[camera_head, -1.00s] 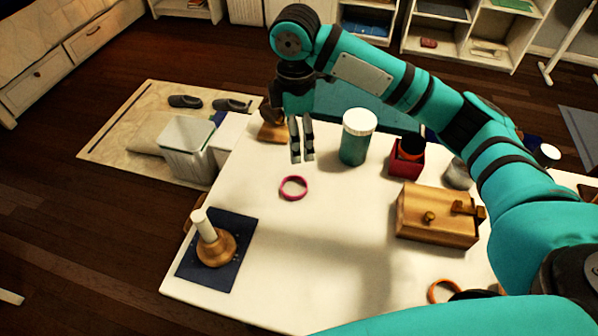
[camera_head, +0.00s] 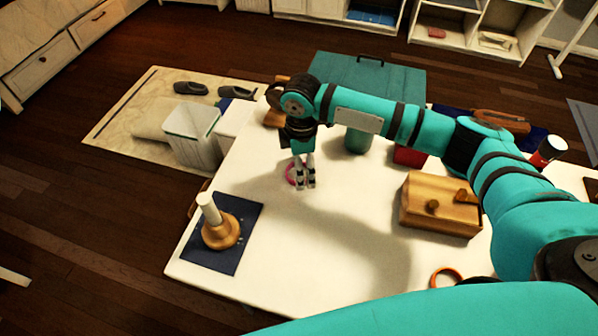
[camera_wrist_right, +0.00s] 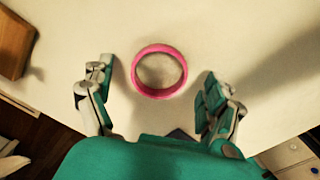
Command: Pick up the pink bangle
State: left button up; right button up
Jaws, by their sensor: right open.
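The pink bangle (camera_head: 290,174) lies flat on the white table (camera_head: 300,260), partly hidden behind my right gripper (camera_head: 306,186) in the head view. In the right wrist view the bangle (camera_wrist_right: 159,71) is a whole pink ring on the table. My right gripper (camera_wrist_right: 159,92) is open, with one finger on each side of the ring and a gap between each finger and the bangle. Nothing is held. The gripper points down, close over the table. My left gripper is not in view.
A wooden stand with a white post (camera_head: 220,229) sits on a dark blue mat (camera_head: 245,213) at the front left. A wooden box (camera_head: 440,206) and an orange ring (camera_head: 446,273) are at the right. A teal jar (camera_head: 357,140) stands behind my arm.

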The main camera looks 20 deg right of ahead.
jog(key=shift+f, duration=0.75)
jog(key=shift+c, duration=0.5)
jog(key=c, duration=0.9)
jog(key=shift+c, duration=0.2)
jog(key=shift+r, duration=0.15)
